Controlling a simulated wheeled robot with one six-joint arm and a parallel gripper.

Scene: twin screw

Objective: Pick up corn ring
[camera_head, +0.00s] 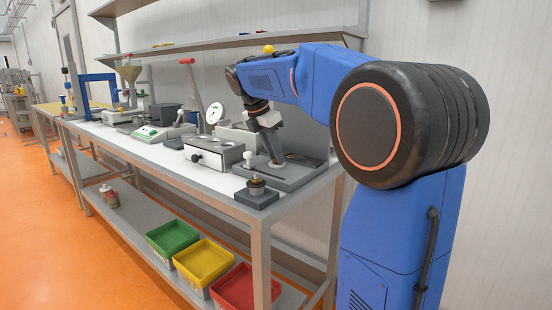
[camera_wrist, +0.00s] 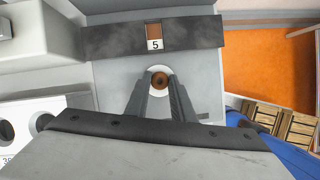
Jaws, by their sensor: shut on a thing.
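The corn ring (camera_wrist: 160,79) appears in the wrist view as a small brown ring with a dark centre, between my fingertips. A pale round patch surrounds it, on a grey surface. My gripper (camera_wrist: 160,88) is shut on the ring, one finger on each side. In the head view my gripper (camera_head: 275,159) points down over a grey tray (camera_head: 296,178) at the near end of the bench. The ring is too small to make out there. I cannot tell whether it still touches the surface beneath.
A dark bar with a label "5" (camera_wrist: 155,44) lies just beyond the ring. A grey box with round holes (camera_head: 214,153) and a dark block with a metal post (camera_head: 257,191) stand close by. Green, yellow and red bins (camera_head: 203,258) sit on the lower shelf.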

